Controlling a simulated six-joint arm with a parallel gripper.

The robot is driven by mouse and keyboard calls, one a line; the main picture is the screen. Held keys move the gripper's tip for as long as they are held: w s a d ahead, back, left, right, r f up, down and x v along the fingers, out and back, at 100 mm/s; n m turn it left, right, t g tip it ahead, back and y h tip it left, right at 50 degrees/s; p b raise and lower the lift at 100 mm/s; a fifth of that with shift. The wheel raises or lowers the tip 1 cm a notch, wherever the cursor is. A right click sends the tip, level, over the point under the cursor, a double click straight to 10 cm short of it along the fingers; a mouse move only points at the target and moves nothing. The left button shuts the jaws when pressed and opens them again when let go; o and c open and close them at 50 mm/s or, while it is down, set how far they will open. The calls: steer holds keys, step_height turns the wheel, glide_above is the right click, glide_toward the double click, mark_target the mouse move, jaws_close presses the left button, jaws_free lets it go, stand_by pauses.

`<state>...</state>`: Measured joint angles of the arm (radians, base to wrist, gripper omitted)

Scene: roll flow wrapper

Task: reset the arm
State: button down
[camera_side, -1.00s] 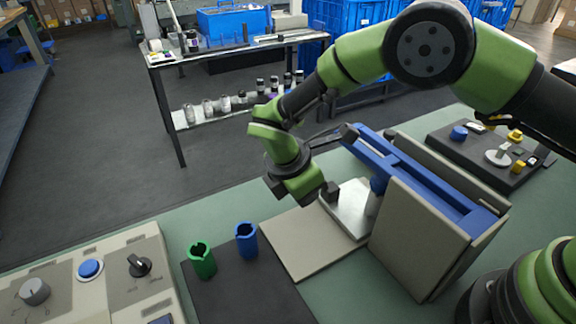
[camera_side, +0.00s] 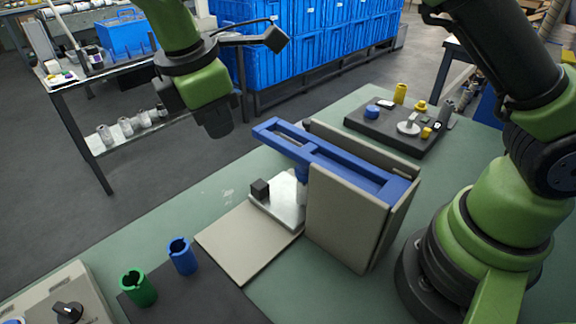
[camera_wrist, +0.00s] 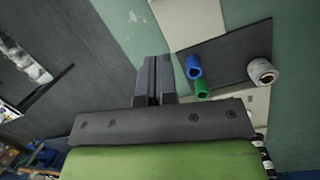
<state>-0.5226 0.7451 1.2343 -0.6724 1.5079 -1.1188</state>
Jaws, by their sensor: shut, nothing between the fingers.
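My gripper (camera_side: 218,122) hangs high in the side view, left of the flow wrapper and well above the table. In the wrist view its two dark fingers (camera_wrist: 152,78) are together with nothing between them. The wrapper (camera_side: 345,215) has grey side plates, a blue top frame (camera_side: 330,160) and a metal plate (camera_side: 284,200) with a small black block (camera_side: 260,189). My gripper touches none of it.
A green cup (camera_side: 138,288) and a blue cup (camera_side: 182,256) stand on a dark mat (camera_side: 205,302). A control panel (camera_side: 50,292) is at the lower left. A dark parts tray (camera_side: 375,129) is at the back right. A shelf (camera_side: 75,90) and blue crates (camera_side: 320,45) stand behind.

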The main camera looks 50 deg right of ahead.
steer(key=s+d+r+m+t+y, duration=0.2)
steer(key=s+d+r+m+y, duration=0.1)
steer(key=s+d+r+m, duration=0.6)
steer(key=s+d+r+m+t+y, duration=0.1)
steer(key=s+d+m+t, duration=0.1)
steer(key=s+m, duration=0.3)
steer(key=s+d+m+t, duration=0.1)
steer(key=s+m+t, duration=0.2)
steer(key=s+m, duration=0.1)
steer(key=shift+s+d+r+m+y, duration=0.35)
steer(key=shift+s+m+y, duration=0.05)
steer(key=shift+s, duration=0.5)
